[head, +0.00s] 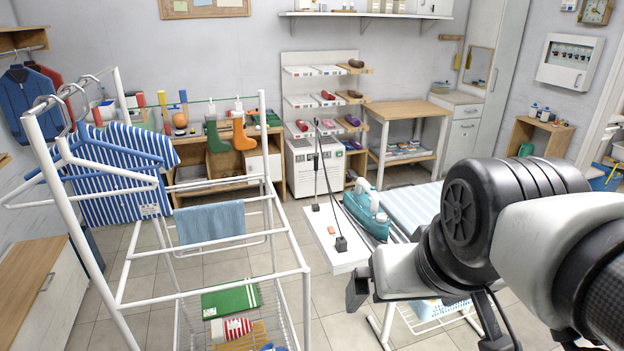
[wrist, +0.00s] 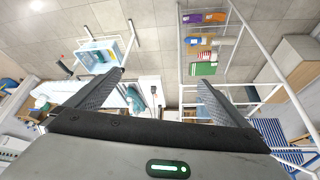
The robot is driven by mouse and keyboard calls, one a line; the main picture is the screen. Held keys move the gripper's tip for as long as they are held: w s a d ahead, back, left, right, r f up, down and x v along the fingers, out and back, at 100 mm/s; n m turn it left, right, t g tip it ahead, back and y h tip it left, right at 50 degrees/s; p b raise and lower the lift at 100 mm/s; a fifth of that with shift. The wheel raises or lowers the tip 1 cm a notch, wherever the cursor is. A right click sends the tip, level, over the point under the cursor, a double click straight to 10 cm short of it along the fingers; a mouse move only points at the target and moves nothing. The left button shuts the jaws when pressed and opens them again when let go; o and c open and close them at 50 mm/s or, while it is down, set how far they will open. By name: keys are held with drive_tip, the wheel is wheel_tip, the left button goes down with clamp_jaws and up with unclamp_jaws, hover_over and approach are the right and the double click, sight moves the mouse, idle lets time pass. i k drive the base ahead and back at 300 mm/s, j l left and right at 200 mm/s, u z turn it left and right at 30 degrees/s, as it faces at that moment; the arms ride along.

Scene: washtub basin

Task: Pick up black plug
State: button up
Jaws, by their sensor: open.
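A small black plug (head: 341,243) stands on the white end (head: 345,262) of the ironing board, with a thin dark cord rising from it. A second small dark piece (head: 316,207) sits farther back on the same white surface; I cannot tell what it is. In the wrist view, a small black shape, likely the plug (wrist: 153,90), lies between the fingers but well beyond them. My gripper (wrist: 162,79) is open and empty. In the head view my gripper is at the lower right, apart from the plug and partly hidden by my arm.
A teal iron (head: 366,210) rests close right of the plug, and a small orange-red block (head: 332,230) lies beside it. A white drying rack (head: 215,288) with cloths stands at left. A blue-and-white basket (wrist: 98,55) is below the board. Open tiled floor lies between.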

sight(341, 244)
drive_tip(key=i+l+u, duration=0.5)
drive_tip(key=i+l, duration=0.4)
drive_tip(key=l, duration=0.05)
